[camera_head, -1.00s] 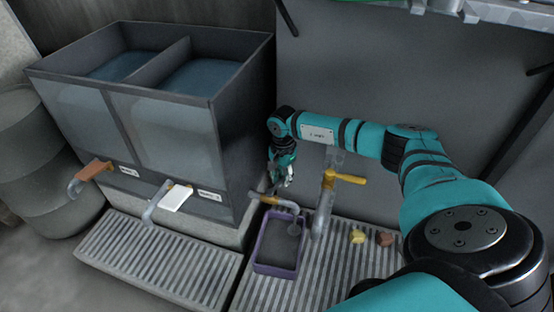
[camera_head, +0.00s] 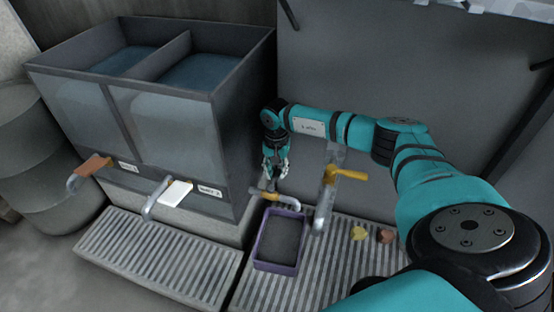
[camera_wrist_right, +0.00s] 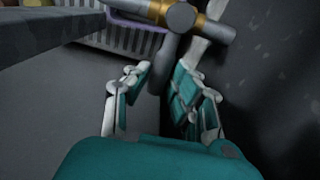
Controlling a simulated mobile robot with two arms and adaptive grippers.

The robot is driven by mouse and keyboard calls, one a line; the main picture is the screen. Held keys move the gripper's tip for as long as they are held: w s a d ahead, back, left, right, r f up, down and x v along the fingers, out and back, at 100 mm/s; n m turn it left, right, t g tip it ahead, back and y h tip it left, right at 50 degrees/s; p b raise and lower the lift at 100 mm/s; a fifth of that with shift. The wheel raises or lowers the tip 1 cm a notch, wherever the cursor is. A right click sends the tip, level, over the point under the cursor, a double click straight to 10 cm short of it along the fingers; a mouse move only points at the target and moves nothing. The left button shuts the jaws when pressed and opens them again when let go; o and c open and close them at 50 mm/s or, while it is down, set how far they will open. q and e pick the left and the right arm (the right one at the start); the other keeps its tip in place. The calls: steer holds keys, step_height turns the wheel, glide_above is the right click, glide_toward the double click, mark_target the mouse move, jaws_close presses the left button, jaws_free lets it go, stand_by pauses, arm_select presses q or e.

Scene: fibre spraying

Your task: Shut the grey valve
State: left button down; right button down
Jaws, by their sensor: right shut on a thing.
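The grey valve (camera_wrist_right: 181,18) sits on a small pipe with gold bands at the top of the right wrist view. Its dark grey lever (camera_wrist_right: 160,72) points down between my right gripper's fingers (camera_wrist_right: 160,90), which are shut on it. In the head view the valve's pipe (camera_head: 290,201) shows just below my right gripper (camera_head: 276,174), beside the dark tank. The lever is mostly hidden there by the fingers. My left gripper is not in view.
A purple tray (camera_head: 264,252) with dark contents stands on the grating below the valve. A taller pipe with a yellow handle (camera_head: 347,173) stands close to the right. Yellow (camera_head: 358,233) and brown (camera_head: 387,236) lumps lie on the grating. The tank's wall (camera_head: 238,150) is close on the left.

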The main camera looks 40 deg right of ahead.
steer(key=shift+a, duration=0.1)
steer(key=c, duration=1.2)
jaws_free()
steer(key=shift+w, duration=0.1)
steer(key=shift+o, duration=0.2)
steer(key=shift+r, duration=0.1)
step_height(320, 180, up, 12)
